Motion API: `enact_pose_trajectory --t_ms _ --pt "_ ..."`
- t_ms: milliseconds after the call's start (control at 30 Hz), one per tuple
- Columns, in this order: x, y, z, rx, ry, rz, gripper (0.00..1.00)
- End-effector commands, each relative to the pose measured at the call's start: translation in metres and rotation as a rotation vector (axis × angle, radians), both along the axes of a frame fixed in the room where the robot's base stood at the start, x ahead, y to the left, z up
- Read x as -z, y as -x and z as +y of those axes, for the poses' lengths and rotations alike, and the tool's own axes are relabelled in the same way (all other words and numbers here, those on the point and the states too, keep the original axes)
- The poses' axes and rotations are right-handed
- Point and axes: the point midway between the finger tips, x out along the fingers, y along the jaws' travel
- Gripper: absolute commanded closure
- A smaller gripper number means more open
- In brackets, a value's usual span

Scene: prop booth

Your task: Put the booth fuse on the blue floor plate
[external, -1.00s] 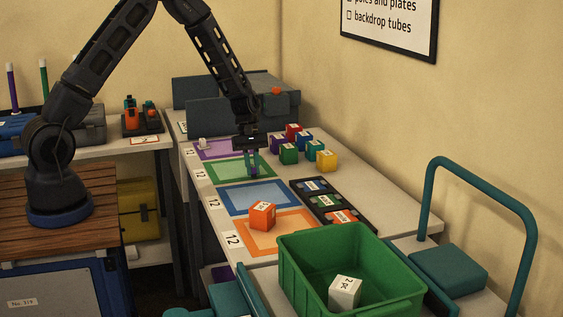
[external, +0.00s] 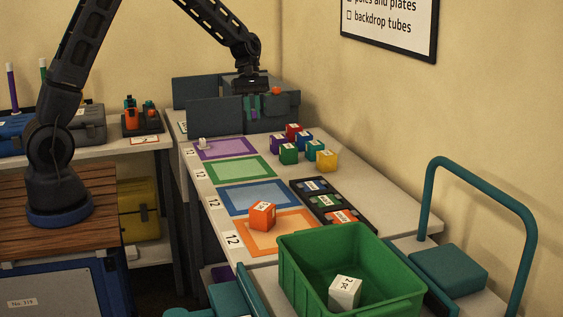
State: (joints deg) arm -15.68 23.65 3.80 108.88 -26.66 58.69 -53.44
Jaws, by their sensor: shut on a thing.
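The blue floor plate (external: 245,186) is a flat blue-bordered square on the long table, between the green and the orange squares. Nothing lies on it. My gripper (external: 251,115) hangs above the far end of the table, beyond the purple square, fingers down. It is shut on a small purplish thing (external: 251,113), mostly hidden between the teal fingers. I cannot tell from its look whether this is the booth fuse. A small white item (external: 203,143) lies at the left corner of the purple square.
An orange block (external: 262,216) stands on the orange square (external: 285,243). Several coloured cubes (external: 289,154) stand right of the green square (external: 255,159). A black tray (external: 312,198) sits right of the blue plate. A green crate (external: 330,249) stands at the near end.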

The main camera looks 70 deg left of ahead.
Motion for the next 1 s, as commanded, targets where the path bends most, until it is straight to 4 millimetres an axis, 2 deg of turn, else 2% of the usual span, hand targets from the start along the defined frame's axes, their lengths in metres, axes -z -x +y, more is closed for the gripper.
enact_pose_trajectory --t_ms 167,300,500,633,767,867,1000 --pt "-0.006 -0.036 -0.026 0.000 -0.001 0.000 1.00" --pt "-0.011 -0.076 -0.061 -0.004 -0.003 0.000 1.00" --pt "-0.017 -0.121 -0.111 -0.012 -0.001 0.000 1.00" --pt "-0.020 -0.137 -0.132 -0.015 -0.001 0.000 1.00" --pt "-0.016 -0.143 -0.141 -0.018 0.000 0.002 1.00" --pt "-0.003 -0.144 -0.142 -0.019 0.000 0.002 1.00" --pt "0.027 -0.143 -0.142 -0.020 0.001 0.005 1.00"
